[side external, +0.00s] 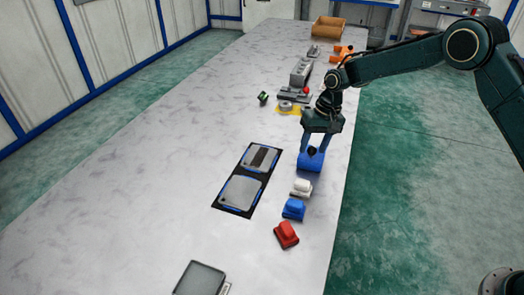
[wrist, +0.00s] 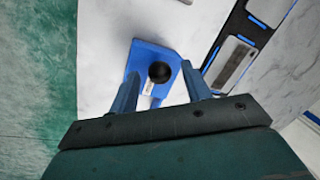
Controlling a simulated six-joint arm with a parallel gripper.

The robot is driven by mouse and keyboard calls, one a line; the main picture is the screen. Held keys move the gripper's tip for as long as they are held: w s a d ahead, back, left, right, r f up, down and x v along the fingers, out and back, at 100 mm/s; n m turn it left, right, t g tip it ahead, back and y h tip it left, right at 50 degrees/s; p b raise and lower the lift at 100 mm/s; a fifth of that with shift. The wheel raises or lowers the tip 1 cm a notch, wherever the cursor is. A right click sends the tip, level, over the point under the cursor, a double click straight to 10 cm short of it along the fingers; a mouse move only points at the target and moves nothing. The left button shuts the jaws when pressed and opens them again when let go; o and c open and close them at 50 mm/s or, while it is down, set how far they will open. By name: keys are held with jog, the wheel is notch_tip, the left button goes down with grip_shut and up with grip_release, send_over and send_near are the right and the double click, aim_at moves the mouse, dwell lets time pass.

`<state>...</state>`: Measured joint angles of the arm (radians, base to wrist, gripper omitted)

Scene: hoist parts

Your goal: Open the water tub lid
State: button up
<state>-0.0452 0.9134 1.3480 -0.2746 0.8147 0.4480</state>
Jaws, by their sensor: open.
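A blue lid or tub top (side external: 310,164) with a round black knob sits near the right edge of the table. In the wrist view the blue top (wrist: 143,56) carries the black knob (wrist: 160,72) and a small white label. My gripper (side external: 315,147) is open, pointing down over the blue top. In the wrist view its fingers (wrist: 160,74) stand on either side of the knob with gaps, not closed on it. Whether the fingertips touch the blue top, I cannot tell. The tub's inside is not visible.
A white block (side external: 301,188), a blue block (side external: 293,209) and a red block (side external: 286,235) lie in front of the blue top. A black tray with grey plates (side external: 232,210) lies to its left. Grey parts (side external: 300,72) stand behind. The table's left side is clear.

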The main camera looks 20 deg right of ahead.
jog(key=shift+f, duration=0.25)
grip_shut()
jog(key=shift+w+d, duration=2.45)
jog(key=shift+w, duration=0.05)
grip_release()
jog(key=shift+r, duration=0.1)
